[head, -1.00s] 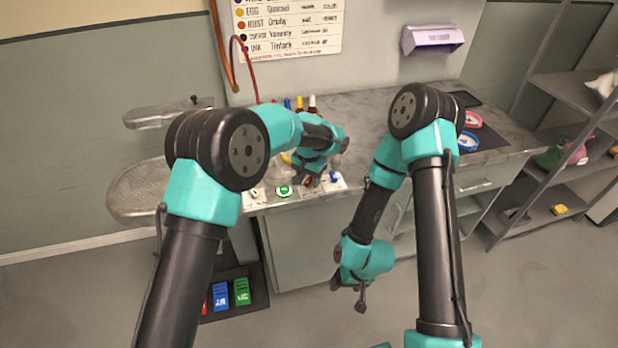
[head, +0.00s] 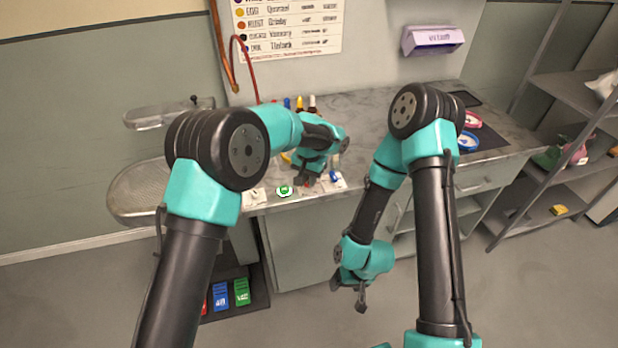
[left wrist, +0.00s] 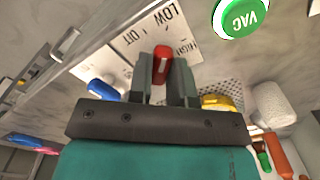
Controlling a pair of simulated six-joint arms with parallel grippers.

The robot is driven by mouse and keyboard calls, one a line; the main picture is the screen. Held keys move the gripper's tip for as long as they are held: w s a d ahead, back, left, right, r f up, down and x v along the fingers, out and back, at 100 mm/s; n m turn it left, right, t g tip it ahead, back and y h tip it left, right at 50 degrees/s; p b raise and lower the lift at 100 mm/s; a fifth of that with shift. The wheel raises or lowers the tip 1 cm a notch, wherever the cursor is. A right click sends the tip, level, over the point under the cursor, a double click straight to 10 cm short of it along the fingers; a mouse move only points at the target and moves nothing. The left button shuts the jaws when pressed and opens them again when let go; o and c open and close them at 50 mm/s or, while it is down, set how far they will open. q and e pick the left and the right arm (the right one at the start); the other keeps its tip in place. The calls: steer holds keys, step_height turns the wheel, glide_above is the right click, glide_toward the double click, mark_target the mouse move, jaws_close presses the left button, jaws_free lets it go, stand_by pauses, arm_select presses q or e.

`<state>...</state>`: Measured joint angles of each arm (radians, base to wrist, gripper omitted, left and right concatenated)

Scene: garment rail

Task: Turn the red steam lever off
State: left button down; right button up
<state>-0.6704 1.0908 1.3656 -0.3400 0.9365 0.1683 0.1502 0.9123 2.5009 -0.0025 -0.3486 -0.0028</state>
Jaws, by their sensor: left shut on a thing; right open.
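The red steam lever (left wrist: 161,64) shows in the left wrist view between the fingers of my left gripper (left wrist: 165,80), which is shut on it. The lever lies over a white label plate (left wrist: 135,50) with the words LOW, OFF and HIGH. In the head view my left gripper (head: 306,183) is at the front edge of the counter and mostly hides the lever. My right gripper (head: 361,298) is open and empty, hanging low in front of the cabinet.
A green VAC button (head: 284,190) sits left of the lever, and a blue lever (head: 336,176) sits to its right. The grey counter (head: 375,120) has free room at the back. Pedals (head: 242,291) stand on the floor.

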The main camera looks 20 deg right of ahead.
arm_select(q)
steer(key=n, duration=0.4)
steer(key=shift+n, duration=2.2)
steer(key=c, duration=1)
jaws_free()
steer(key=shift+c, duration=0.2)
steer(key=shift+r, duration=0.1)
step_height(320, 180, up, 17)
steer(key=shift+r, duration=0.15)
